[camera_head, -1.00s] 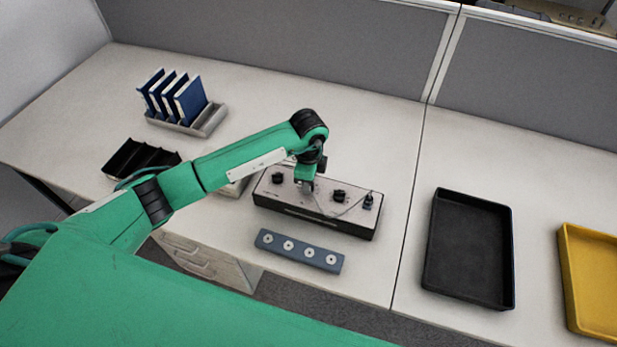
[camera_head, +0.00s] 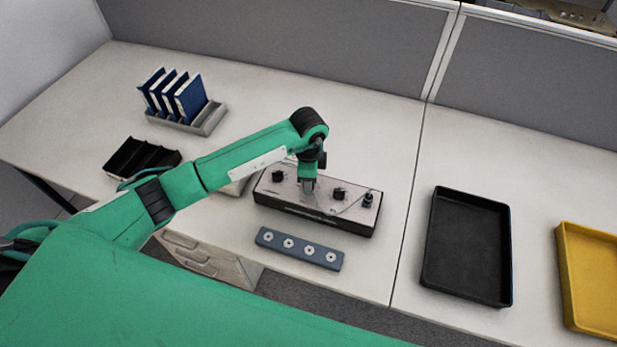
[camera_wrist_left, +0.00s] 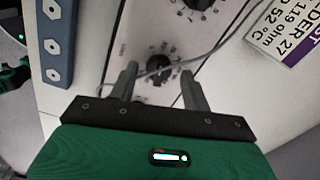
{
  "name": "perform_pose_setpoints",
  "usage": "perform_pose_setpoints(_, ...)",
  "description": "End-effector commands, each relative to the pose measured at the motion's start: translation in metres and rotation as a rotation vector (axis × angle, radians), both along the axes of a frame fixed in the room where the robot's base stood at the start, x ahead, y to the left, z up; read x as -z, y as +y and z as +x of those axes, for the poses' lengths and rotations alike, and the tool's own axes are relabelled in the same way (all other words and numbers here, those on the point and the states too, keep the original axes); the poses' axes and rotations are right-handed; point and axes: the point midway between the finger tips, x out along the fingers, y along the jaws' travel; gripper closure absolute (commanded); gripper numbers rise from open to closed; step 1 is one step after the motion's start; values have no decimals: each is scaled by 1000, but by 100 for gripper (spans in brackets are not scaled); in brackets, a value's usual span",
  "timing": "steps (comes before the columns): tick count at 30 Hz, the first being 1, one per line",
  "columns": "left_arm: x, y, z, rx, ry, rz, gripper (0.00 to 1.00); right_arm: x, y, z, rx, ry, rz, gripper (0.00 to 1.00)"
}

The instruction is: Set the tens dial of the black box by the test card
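The black box (camera_head: 290,212) with a pale top panel sits on the desk and carries black knobs, one at its left (camera_head: 278,177) and one right of centre (camera_head: 339,194). My left gripper (camera_head: 309,196) points down over the middle of the panel. In the left wrist view it is open (camera_wrist_left: 160,72), its fingers on either side of a black dial (camera_wrist_left: 158,67) with a printed scale; contact cannot be told. Another dial (camera_wrist_left: 198,3) shows at the top edge. The test card (camera_wrist_left: 285,28), partly cut off, reads "119 ohm" and "52 °C". My right gripper is not in view.
A thin grey cable (camera_wrist_left: 222,45) crosses the panel close to the fingers. A blue-grey strip with several white fittings (camera_head: 301,249) lies in front of the box. A black tray (camera_head: 467,247) and a yellow tray (camera_head: 592,280) stand right; blue binders (camera_head: 172,95) stand back left.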

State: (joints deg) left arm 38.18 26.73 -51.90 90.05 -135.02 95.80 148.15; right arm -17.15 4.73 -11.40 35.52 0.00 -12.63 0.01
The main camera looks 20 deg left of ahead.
Motion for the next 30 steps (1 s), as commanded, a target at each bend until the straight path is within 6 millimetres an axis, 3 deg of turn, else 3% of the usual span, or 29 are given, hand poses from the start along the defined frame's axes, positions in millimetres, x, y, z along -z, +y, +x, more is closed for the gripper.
perform_pose_setpoints(9, 0, 0, -1, 1, 2, 1, 49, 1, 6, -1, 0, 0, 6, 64)
perform_pose_setpoints(13, -11, 0, 0, 2, 0, -1, 49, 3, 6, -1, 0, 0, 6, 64)
perform_pose_setpoints(24, -91, 0, 0, 2, -3, 0, 49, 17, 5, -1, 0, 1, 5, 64)
perform_pose_setpoints(30, -124, 0, 0, 1, -1, -1, 49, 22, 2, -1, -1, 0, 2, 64)
